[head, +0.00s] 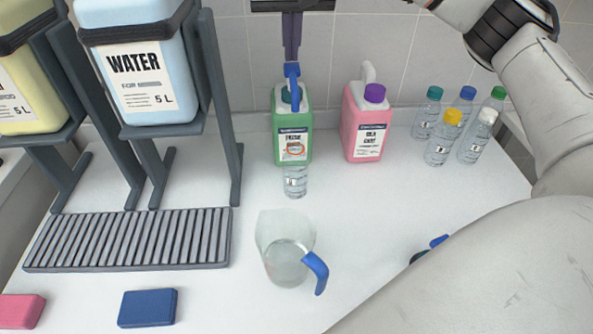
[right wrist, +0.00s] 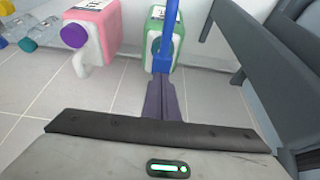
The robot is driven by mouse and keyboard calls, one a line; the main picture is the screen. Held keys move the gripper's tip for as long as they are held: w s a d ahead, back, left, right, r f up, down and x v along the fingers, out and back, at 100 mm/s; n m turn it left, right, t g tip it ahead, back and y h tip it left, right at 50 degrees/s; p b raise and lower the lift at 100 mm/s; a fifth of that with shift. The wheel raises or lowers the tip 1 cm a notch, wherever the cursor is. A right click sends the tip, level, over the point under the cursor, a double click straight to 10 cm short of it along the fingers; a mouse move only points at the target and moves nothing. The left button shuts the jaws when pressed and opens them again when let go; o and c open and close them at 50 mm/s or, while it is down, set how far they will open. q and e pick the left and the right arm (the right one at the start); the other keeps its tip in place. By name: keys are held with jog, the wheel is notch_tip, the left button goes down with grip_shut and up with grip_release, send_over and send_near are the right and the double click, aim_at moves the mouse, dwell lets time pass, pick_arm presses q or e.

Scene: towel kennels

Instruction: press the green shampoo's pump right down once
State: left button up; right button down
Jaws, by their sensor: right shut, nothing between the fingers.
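The green shampoo bottle (head: 281,138) stands upright near the back wall, with a dark green collar and a blue pump (head: 293,80) on top. The pump's long spout points toward me. My right gripper (head: 291,58) points straight down over the pump head, shut and empty. Its tips look at or just above the pump; I cannot tell whether they touch. In the right wrist view the shut fingers (right wrist: 164,82) meet the near end of the blue pump (right wrist: 169,28), over the green bottle (right wrist: 178,48). My left gripper does not show.
A small clear bottle (head: 295,182) stands just before the green one. A pink bottle (head: 366,125) is to its right, a dark rack (head: 222,120) to its left. Several capped bottles (head: 439,140) stand further right. A jug (head: 284,262) stands in front.

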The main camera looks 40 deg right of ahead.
aim_at(292, 66)
jog(key=shift+s+f+b, duration=0.1)
jog(key=shift+f+b, duration=0.65)
jog(key=shift+f, duration=1.2)
jog(key=shift+r, duration=0.1)
jog(key=shift+r+p, duration=2.1)
jog(key=shift+p, duration=0.15)
notch_tip(292, 66, up, 4)
jog(key=p, duration=0.4)
jog(key=shift+r, duration=1)
